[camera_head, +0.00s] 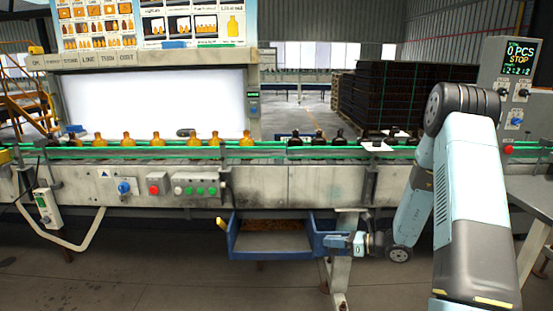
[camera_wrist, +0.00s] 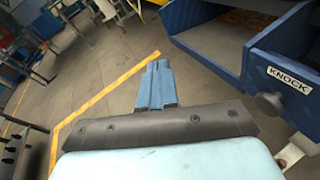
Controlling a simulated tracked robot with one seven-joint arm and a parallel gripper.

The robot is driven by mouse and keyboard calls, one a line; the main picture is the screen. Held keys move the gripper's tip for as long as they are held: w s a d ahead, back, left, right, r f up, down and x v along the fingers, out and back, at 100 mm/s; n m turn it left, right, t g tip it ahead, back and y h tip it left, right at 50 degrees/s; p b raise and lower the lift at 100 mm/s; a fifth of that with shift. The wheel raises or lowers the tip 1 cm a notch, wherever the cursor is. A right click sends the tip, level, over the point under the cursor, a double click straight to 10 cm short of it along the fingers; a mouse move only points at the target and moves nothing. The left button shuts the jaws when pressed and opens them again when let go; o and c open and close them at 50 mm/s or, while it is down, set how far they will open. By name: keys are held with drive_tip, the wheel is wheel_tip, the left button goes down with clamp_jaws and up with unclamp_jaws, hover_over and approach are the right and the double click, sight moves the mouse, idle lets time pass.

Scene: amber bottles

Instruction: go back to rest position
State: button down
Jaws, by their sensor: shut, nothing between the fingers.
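My arm reaches down from the right in the head view, and my gripper (camera_head: 341,244) is in front of the right end of a blue bin (camera_head: 262,250) under the conveyor. In the wrist view my gripper (camera_wrist: 156,72) shows as two blue fingers pressed together with nothing between them. The bin (camera_wrist: 215,60) is to the right of the fingers there, apart from them, with a KNOCK label (camera_wrist: 288,79) and a dark knob (camera_wrist: 270,104) on its side. Brown bits lie inside the bin.
A conveyor with a green rail (camera_head: 100,151) runs across the head view, carrying several amber bottles (camera_head: 157,139) and dark bottles (camera_head: 295,139). A control panel (camera_head: 515,85) stands at the right. A yellow floor line (camera_wrist: 100,97) crosses open floor in the wrist view.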

drive_tip(key=s+a+r+n+g+h, duration=0.2)
drive_tip(key=s+r+n+g, duration=0.1)
drive_tip(key=s+r+n, duration=0.5)
drive_tip(key=s+a+r+n+g+h, duration=0.25)
drive_tip(key=s+r+n, duration=0.35)
drive_tip(key=r, duration=0.4)
drive_tip(key=s+d+r+n+t+h, duration=0.2)
drive_tip(key=s+d+r+n+h, duration=0.2)
drive_tip(key=s+r, duration=0.3)
drive_tip(key=s+d+r+n+t+h, duration=0.3)
drive_tip(key=s+d+r+n+h, duration=0.2)
drive_tip(key=s, duration=0.6)
wheel_tip(320, 180, up, 2)
drive_tip(key=shift+r+n+h, duration=0.15)
drive_tip(key=shift+n+h, duration=0.3)
drive_tip(key=shift+n, duration=0.65)
